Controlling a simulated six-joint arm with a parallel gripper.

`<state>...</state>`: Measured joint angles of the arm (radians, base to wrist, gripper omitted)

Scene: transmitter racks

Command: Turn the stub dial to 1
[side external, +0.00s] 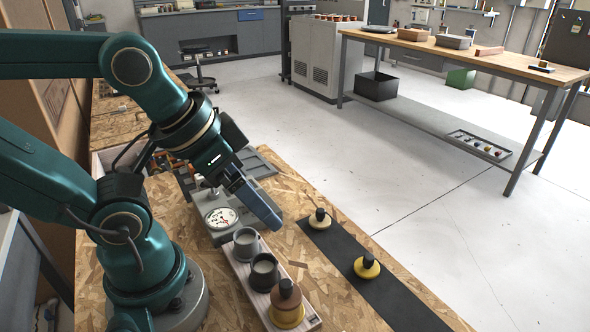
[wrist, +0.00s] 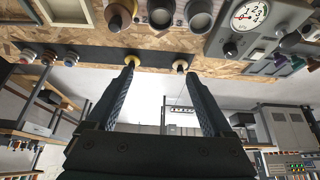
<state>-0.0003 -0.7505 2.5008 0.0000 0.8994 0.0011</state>
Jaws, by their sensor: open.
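A round white dial (side external: 221,218) with black numbers and a small red mark sits on the top of a grey unit, at the centre-left of the side view. It also shows at the top right of the wrist view (wrist: 249,14), cut by the frame edge. I cannot tell where its pointer stands. A small dark knob (wrist: 230,48) shows beside it. My gripper (side external: 272,217) hangs to the right of the dial, apart from it. In the wrist view its two fingers (wrist: 160,70) are spread with nothing between them.
A pale tray (side external: 316,322) with two grey cups (side external: 264,270) and a brown-and-yellow piece (side external: 287,300) stands near the dial. The board's right edge drops to the floor.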

